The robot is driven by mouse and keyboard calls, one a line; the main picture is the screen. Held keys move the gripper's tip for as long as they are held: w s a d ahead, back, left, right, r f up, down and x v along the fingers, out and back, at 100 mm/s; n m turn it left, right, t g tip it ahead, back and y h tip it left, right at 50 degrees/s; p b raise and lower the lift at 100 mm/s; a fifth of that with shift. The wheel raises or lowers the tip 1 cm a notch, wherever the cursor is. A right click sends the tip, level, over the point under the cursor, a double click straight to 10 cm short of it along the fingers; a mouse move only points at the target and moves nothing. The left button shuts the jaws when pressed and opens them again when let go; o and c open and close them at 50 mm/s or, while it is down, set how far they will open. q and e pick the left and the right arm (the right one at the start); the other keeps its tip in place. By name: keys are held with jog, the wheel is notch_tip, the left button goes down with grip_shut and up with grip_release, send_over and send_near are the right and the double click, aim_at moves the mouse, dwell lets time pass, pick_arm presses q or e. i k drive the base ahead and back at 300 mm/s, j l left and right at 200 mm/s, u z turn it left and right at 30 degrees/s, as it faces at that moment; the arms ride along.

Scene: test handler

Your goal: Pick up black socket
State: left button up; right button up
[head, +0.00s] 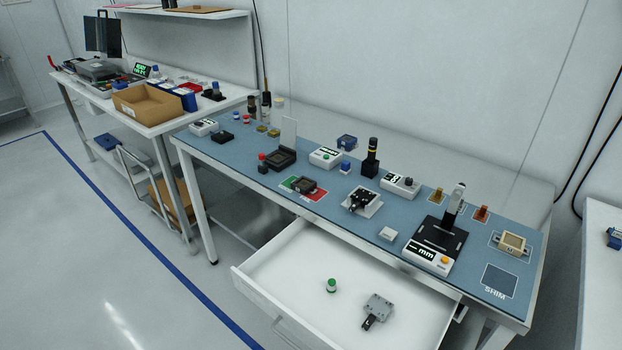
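Several dark things that could be the black socket are on the blue-topped bench (230,165). A black socket-like block with a raised pale lid (282,158) sits on the left half. A smaller dark square block (304,184) with a brownish centre sits on a green and red mat (318,194). A low plain black block (223,137) lies near the left end. I cannot tell for certain which is the black socket. Neither of my grippers is in view.
An open white drawer (300,265) juts out below the bench, holding a green-topped cylinder (331,285) and a grey clamp-like device (378,306). A measuring stand (437,240) is at the right. A cardboard box (146,103) sits on another table. Floor is clear at lower left.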

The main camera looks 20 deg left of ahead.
aim_at(305, 185)
jog(key=i+j+z, duration=0.1)
jog(key=j+z, duration=0.15)
jog(key=z, duration=0.2)
jog(key=j+z, duration=0.3)
jog(key=z, duration=0.15)
jog(key=i+j+z, duration=0.1)
jog(key=j+z, duration=0.2)
jog(key=z, duration=0.15)
